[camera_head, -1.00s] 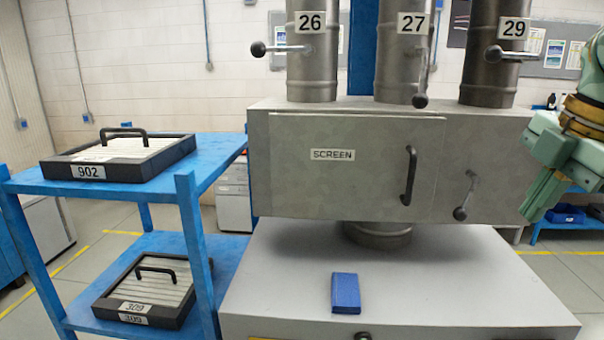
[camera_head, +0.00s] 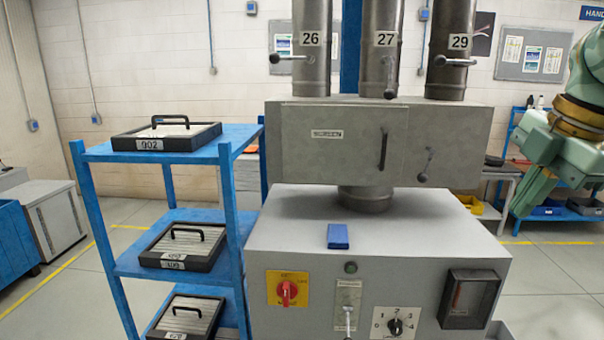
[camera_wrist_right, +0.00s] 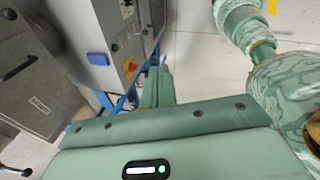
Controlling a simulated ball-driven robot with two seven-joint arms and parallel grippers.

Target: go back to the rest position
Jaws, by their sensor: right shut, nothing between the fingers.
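My right gripper (camera_head: 528,200) hangs at the right side of the head view, pointing down and to the left, with its fingers shut and nothing between them. It is to the right of the grey SCREEN box (camera_head: 300,150) and apart from it. In the right wrist view its green fingers (camera_wrist_right: 157,88) point away over the floor beside the machine. My left gripper is in neither view.
The grey machine cabinet (camera_head: 390,240) with knobs and a red switch (camera_head: 287,292) stands in the middle, a blue block (camera_head: 338,236) on top. A blue shelf (camera_head: 228,200) at left holds framed filters (camera_head: 180,143). Clear floor (camera_head: 560,275) lies at right.

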